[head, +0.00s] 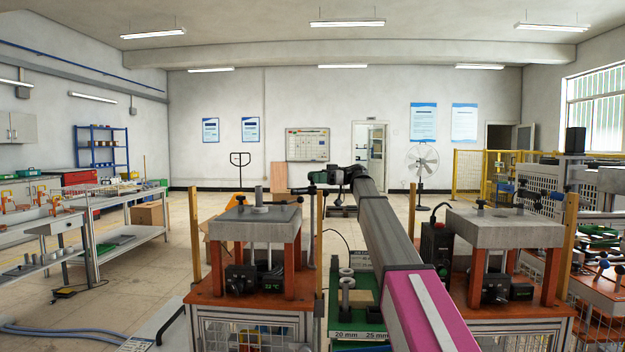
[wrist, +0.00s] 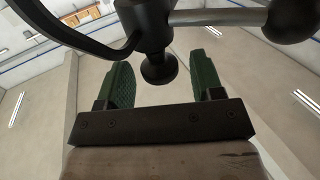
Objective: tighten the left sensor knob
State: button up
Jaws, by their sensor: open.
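My gripper (head: 321,177) is beyond the back right corner of the left heater's grey plate (head: 255,222) in the head view. Its green-padded fingers (wrist: 162,85) stand apart in the wrist view. A black round-ended knob (wrist: 159,70) shows between them, and no contact with either pad is visible. The knob hangs from a black clamp body, with a grey rod (wrist: 215,17) running right to a dark ball. The knob itself is too small to make out there.
My arm crosses the middle of the head view, between the left heater and the right heater (head: 510,230). A green tray (head: 360,300) with stacked rings lies between them. Wooden posts (head: 195,235) flank the heaters. Open floor lies behind.

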jog(key=shift+s+a, duration=0.25)
jog(key=shift+a, duration=0.45)
jog(key=c, duration=0.9)
